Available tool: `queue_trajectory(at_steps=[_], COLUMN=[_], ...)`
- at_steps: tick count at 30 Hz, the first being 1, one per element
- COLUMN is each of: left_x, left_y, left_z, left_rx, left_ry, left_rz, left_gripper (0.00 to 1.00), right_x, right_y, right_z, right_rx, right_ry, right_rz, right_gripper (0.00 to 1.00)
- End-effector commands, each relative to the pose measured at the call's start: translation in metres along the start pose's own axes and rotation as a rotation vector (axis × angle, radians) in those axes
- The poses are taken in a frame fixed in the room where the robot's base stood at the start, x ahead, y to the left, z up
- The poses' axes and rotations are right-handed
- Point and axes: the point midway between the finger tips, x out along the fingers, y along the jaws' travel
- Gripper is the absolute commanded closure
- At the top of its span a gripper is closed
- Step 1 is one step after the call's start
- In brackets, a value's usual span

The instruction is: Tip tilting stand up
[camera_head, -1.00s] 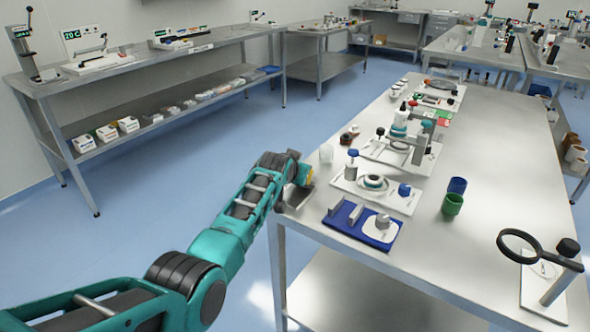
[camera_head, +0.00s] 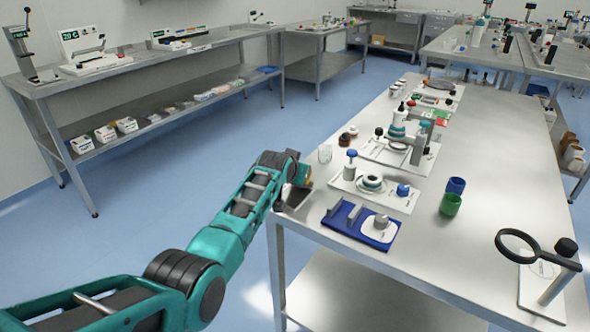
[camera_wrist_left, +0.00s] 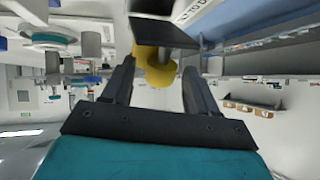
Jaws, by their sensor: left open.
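My left gripper (camera_wrist_left: 159,88) is open, with its two dark fingers apart. In the left wrist view a yellow cylinder (camera_wrist_left: 158,68) with a dark flat plate (camera_wrist_left: 165,33) stands just beyond and between the fingertips. I cannot tell whether the fingers touch it. My right gripper is not in view.
The steel table (camera_head: 480,220) carries a blue tray (camera_head: 350,240), a white board (camera_head: 345,183), blue and green cups (camera_head: 451,204) and a magnifier stand (camera_head: 540,265). The table's middle right is clear. A shelved bench (camera_head: 150,70) stands across the aisle.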

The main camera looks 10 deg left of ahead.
Motion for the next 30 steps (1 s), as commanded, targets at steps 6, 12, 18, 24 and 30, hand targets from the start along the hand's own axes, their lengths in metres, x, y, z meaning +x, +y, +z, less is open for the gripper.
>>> queue_trajectory(at_steps=[6,12,18,24,30], left_x=[-0.005,-0.023,-0.047,-0.074,-0.101], left_y=[0.0,0.0,0.0,0.0,0.0], left_z=[-0.001,-0.002,-0.001,-0.001,0.0], left_rx=[-0.001,0.0,0.0,-0.001,0.0], left_ry=[0.002,0.002,0.002,0.001,0.001], left_rz=[0.0,0.0,0.0,0.0,0.0], left_gripper=[0.42,0.42,0.42,0.42,0.42], right_x=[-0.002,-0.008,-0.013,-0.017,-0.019], right_y=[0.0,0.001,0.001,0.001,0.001], right_z=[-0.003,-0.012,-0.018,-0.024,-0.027], right_rx=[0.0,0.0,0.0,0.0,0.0], right_ry=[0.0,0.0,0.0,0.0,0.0], right_rz=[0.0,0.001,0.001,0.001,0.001], right_gripper=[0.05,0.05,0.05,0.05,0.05])
